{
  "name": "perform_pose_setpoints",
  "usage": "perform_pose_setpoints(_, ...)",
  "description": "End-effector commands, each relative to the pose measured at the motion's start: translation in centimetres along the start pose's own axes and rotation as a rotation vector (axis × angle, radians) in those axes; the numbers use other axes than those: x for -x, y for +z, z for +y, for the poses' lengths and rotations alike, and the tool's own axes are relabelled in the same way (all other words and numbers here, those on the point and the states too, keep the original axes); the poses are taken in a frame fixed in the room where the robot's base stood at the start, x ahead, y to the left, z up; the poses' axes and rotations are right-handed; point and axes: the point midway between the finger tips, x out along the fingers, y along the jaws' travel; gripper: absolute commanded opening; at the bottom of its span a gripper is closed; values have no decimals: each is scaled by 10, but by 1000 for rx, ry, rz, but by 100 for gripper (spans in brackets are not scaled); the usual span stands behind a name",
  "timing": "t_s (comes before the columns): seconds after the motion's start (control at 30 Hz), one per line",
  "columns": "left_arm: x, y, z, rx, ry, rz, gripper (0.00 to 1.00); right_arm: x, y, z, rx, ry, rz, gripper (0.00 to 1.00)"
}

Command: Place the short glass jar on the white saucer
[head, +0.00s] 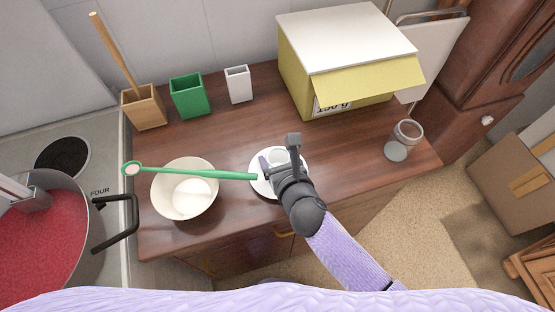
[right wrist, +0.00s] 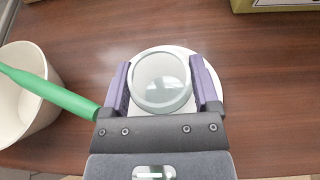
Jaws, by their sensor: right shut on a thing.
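The short glass jar (right wrist: 161,80) is clear with a round open mouth. My right gripper (right wrist: 163,85) is shut on it, one purple finger on each side. In the head view my right gripper (head: 279,162) hides much of the jar. The white saucer (head: 257,184) lies on the dresser top, and its rim also shows around the jar in the right wrist view (right wrist: 215,97). The jar is over the saucer; I cannot tell whether its base touches it. My left gripper is not in view.
A cream bowl (head: 184,215) with a green-handled tool (head: 205,173) across it stands left of the saucer. A taller jar (head: 405,135) stands at the right. A yellow box (head: 350,65) and several holders, one a green pot (head: 189,97), stand behind. Bare wood lies right of the saucer.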

Motion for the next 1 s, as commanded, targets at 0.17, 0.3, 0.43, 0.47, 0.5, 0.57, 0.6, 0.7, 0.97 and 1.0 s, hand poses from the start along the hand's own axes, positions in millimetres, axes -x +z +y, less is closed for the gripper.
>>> perform_pose_setpoints(0.17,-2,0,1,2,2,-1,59,-1,-2,0,-1,0,-1,12)
perform_pose_setpoints(0.3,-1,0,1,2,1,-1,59,-1,-1,0,-1,0,-1,100)
perform_pose_setpoints(0.43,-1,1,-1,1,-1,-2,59,-1,-1,0,0,0,-1,100)
perform_pose_setpoints(0.47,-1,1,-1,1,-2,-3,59,-1,-1,0,0,0,-1,100)
perform_pose_setpoints(0.5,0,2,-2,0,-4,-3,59,0,0,0,-1,0,-1,100)
perform_pose_setpoints(0.57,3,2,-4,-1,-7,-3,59,1,4,0,0,-1,-1,100)
perform_pose_setpoints(0.6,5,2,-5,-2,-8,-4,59,6,3,0,0,-1,1,100)
perform_pose_setpoints(0.7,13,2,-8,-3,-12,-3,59,24,4,0,2,-1,1,100)
perform_pose_setpoints(0.97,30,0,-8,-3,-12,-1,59,87,3,0,0,0,2,100)
perform_pose_setpoints(1.0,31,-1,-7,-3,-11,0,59,95,3,0,1,0,2,100)
